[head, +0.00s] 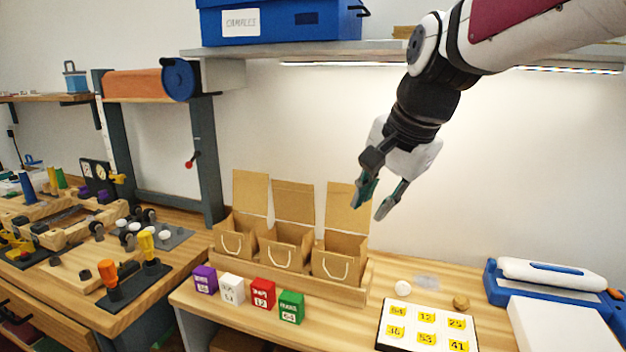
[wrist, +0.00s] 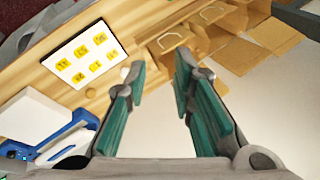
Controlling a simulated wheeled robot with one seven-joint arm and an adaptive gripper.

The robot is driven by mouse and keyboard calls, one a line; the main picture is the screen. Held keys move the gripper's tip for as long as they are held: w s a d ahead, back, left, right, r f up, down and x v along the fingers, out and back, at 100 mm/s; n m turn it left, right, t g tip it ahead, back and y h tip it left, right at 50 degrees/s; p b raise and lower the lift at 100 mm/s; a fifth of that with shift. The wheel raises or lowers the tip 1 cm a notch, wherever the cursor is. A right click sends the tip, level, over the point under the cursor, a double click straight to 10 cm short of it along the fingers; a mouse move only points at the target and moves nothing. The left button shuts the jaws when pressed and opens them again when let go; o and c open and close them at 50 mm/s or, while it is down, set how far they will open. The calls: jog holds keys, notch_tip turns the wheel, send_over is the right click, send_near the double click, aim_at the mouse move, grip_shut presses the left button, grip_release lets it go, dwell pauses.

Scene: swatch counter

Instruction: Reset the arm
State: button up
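My gripper (head: 378,200) hangs from my raised arm at the upper right of the head view, above and to the right of the open cardboard boxes. Its two green-padded fingers are spread apart with nothing between them. In the wrist view my gripper (wrist: 160,82) also shows open and empty, with the counter and the pale wall beyond it. It touches nothing in either view.
Three open cardboard boxes (head: 285,249) stand in a wooden tray. Purple, white, red (head: 263,293) and green blocks sit before them. A white number board (head: 388,338) lies right, beside a blue-and-white device (head: 548,272). A shelf (head: 300,51) with a blue case (head: 280,22) hangs above.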

jog(key=s+d+f+n, duration=0.2)
jog(key=s+d+n, duration=0.1)
jog(key=s, duration=0.5)
jog(key=s+d+f+n+h, duration=0.1)
jog(key=s+d+f+n, duration=0.2)
jog(key=s, duration=0.5)
jog(key=s+d+f+n+h+p, duration=0.1)
jog(key=s+d+f+n, duration=0.2)
jog(key=s, duration=0.5)
jog(key=shift+s+d+g, duration=0.3)
jog(key=shift+s+g, duration=0.1)
